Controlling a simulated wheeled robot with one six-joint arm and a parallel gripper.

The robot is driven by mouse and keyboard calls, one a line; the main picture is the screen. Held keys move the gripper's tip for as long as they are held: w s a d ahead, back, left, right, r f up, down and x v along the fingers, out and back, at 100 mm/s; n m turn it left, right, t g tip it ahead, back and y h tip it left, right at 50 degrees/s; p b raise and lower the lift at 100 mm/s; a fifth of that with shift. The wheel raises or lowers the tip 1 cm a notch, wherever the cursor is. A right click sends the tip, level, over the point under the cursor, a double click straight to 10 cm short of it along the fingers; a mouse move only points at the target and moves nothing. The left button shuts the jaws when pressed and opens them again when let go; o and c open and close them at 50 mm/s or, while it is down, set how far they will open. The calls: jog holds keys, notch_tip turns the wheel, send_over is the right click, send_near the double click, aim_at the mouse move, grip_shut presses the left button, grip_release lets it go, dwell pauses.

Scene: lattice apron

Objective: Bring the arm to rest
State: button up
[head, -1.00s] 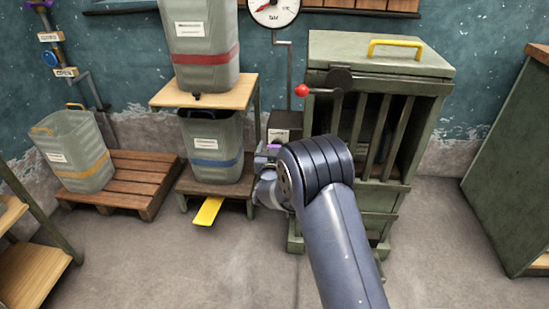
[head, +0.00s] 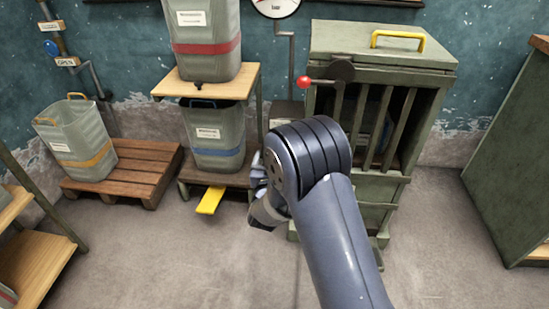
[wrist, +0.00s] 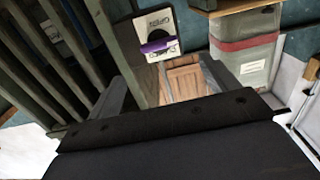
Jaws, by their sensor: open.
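My arm reaches up from the bottom of the head view, its dark ribbed elbow in front of the green slatted cabinet (head: 390,60). Part of the wrist shows left of the elbow, over the floor by the low stand; the fingertips cannot be made out there. In the wrist view my gripper (wrist: 170,88) is open, with its two grey fingers apart and nothing between them. Beyond them are a white-faced box (wrist: 158,30) with a purple part, and brown wooden boards (wrist: 185,78).
A red-banded bin (head: 205,45) stands on a shelf above a blue-banded bin (head: 216,150). A yellow pedal (head: 211,200) juts out below. A yellow-banded bin (head: 75,145) stands on a pallet (head: 135,172). The cabinet has a red-knobbed lever (head: 304,82). The front floor is clear.

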jog(key=shift+w, duration=0.1)
jog(key=w, duration=0.3)
jog(key=w+b, duration=0.1)
jog(key=w, duration=0.6)
jog(key=shift+w+d+b, duration=0.25)
jog(key=shift+w+b, duration=0.1)
jog(key=shift+s+m, duration=0.1)
jog(key=shift+m, duration=0.3)
jog(key=shift+s, duration=0.5)
jog(key=shift+w, duration=0.1)
